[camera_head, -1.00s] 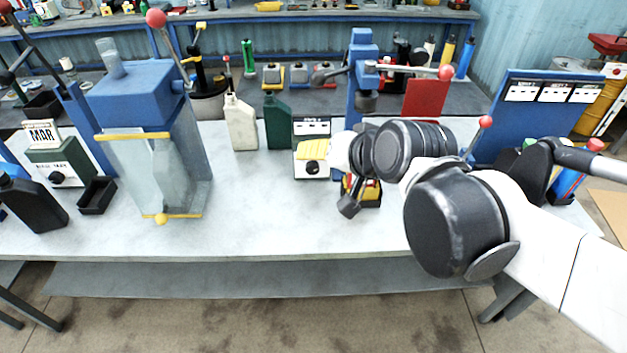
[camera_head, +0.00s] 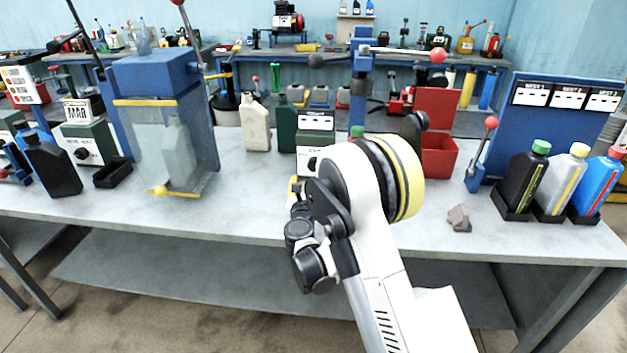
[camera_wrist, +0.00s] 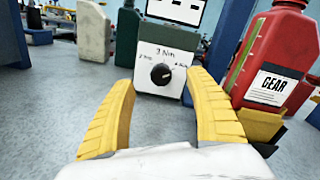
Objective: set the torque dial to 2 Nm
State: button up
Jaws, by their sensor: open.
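The torque dial (camera_wrist: 162,74) is a black round knob on a small box (camera_wrist: 158,48) with a white front in the wrist view. Labels 2 Nm, 3 Nm and 4 Nm run left to right above the knob; its pale mark appears to point up and right, exact setting unclear. My gripper (camera_wrist: 162,88) is open and empty, its yellow fingers on either side of the dial in the picture, apparently short of it. In the head view the box (camera_head: 316,139) has a green body and my arm partly covers its front; my gripper is mostly hidden behind my arm.
A red GEAR bottle (camera_wrist: 273,62) stands close right of the box in a yellow holder (camera_wrist: 250,124). A green bottle (camera_head: 286,125) and a cream bottle (camera_head: 255,124) stand left of the box. The bench (camera_head: 235,200) is clear in front of them.

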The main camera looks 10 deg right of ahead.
notch_tip(320, 180, down, 2)
jog(key=shift+s+d+f+m, duration=0.15)
jog(key=shift+f+m, duration=0.05)
jog(key=shift+m, duration=0.3)
jog(key=shift+d+f+h, duration=0.1)
jog(key=shift+f+h, duration=0.15)
jog(key=shift+h, duration=0.05)
jog(key=b+x, duration=0.3)
jog(key=x, duration=0.7)
jog(key=shift+f, duration=0.15)
jog(key=shift+w, duration=0.4)
jog(key=shift+c, duration=0.2)
jog(key=c, duration=1.2)
